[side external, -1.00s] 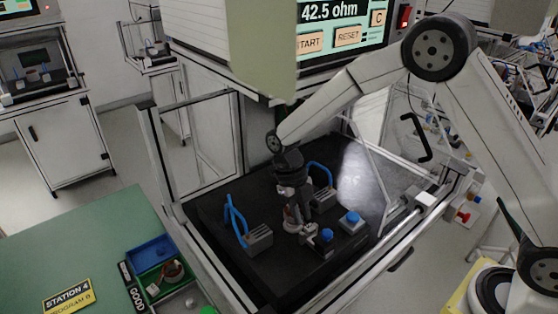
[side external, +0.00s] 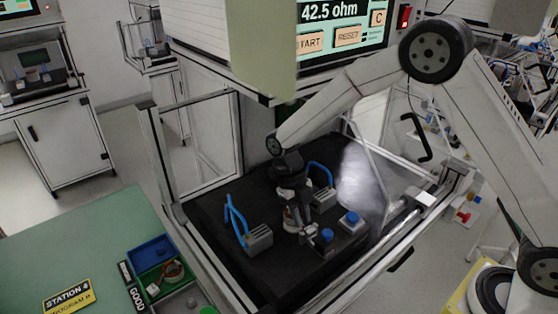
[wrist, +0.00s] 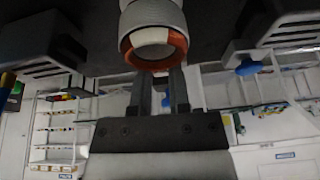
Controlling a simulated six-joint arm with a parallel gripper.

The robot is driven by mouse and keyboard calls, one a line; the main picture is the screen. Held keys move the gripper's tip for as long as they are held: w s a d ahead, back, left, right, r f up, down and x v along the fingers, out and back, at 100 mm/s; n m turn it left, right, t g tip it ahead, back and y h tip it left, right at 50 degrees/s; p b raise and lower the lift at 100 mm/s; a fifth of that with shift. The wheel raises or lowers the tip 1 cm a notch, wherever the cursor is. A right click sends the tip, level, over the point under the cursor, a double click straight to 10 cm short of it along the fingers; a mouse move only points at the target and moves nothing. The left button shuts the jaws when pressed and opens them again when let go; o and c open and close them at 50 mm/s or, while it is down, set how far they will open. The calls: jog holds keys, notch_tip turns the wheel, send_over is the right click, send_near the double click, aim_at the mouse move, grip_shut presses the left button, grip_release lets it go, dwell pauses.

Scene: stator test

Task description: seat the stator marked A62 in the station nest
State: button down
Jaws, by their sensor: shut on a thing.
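In the side view my gripper (side external: 294,212) is low over the black station plate (side external: 270,277), among the clamps. It is shut on a pale, ring-shaped stator (side external: 288,221), partly hidden by the fingers. In the wrist view the stator (wrist: 152,17) shows a pale body with an orange-copper winding at its near end, beside my gripper's dark fingers (wrist: 163,88). No A62 mark is readable. The nest is hidden by the gripper and stator, and I cannot tell whether the stator touches it.
Grey blocks with blue hoses (side external: 258,238) and blue-topped blocks (side external: 351,220) stand close around the gripper. A green bin (side external: 160,283) at lower left holds a copper-wound part (side external: 172,271). The screen (side external: 345,22) reads 42.5 ohm. Clear frame panels flank the plate.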

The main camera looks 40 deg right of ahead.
jog(key=c, duration=0.5)
grip_release()
jog(key=v, duration=0.8)
jog(key=shift+f, duration=0.1)
